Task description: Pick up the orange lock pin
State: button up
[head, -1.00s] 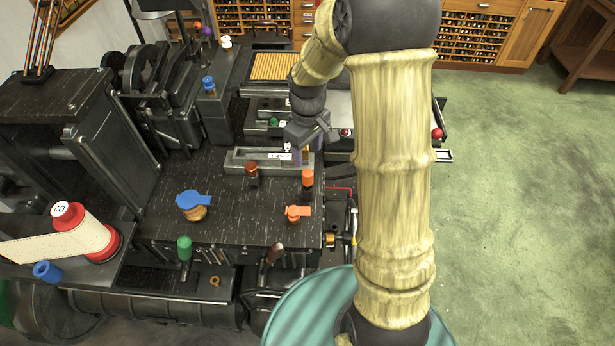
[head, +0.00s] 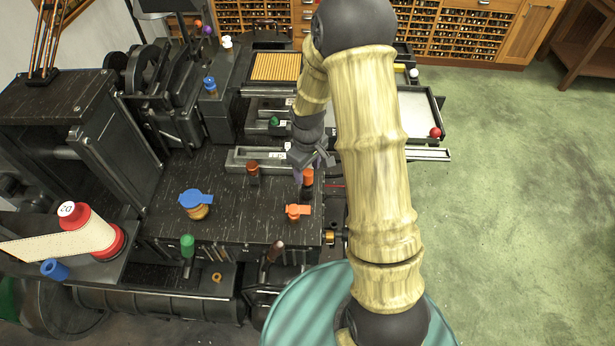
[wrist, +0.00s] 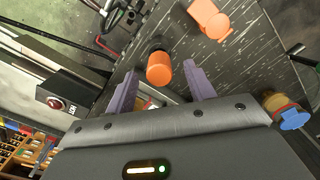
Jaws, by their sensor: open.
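The orange lock pin (head: 307,175) has an orange cylindrical head on a dark body and stands near the right edge of the dark machine top. In the wrist view the orange head (wrist: 159,68) lies between the two purple fingertips, with space on both sides. My gripper (head: 301,171) is open and empty, just beside the pin in the head view; its fingers also show in the wrist view (wrist: 160,74). I cannot tell how far the fingertips are above or short of the pin.
An orange flat-tabbed piece (head: 297,211) stands close in front of the pin, and a brown-topped post (head: 253,172) to its left. A blue-tabbed piece (head: 196,203) is farther left. A grey channel (head: 240,158) runs behind. A red ball knob (head: 435,132) is at the right.

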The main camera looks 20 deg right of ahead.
jog(key=shift+f+p, duration=0.75)
jog(key=shift+f, duration=1.35)
jog(key=c, duration=1.1)
jog(key=shift+o, duration=0.2)
jog(key=shift+r, duration=0.1)
notch_tip(320, 180, up, 10)
jog(key=b, duration=0.2)
jog(key=shift+b, duration=0.35)
jog(key=shift+w+a, duration=0.1)
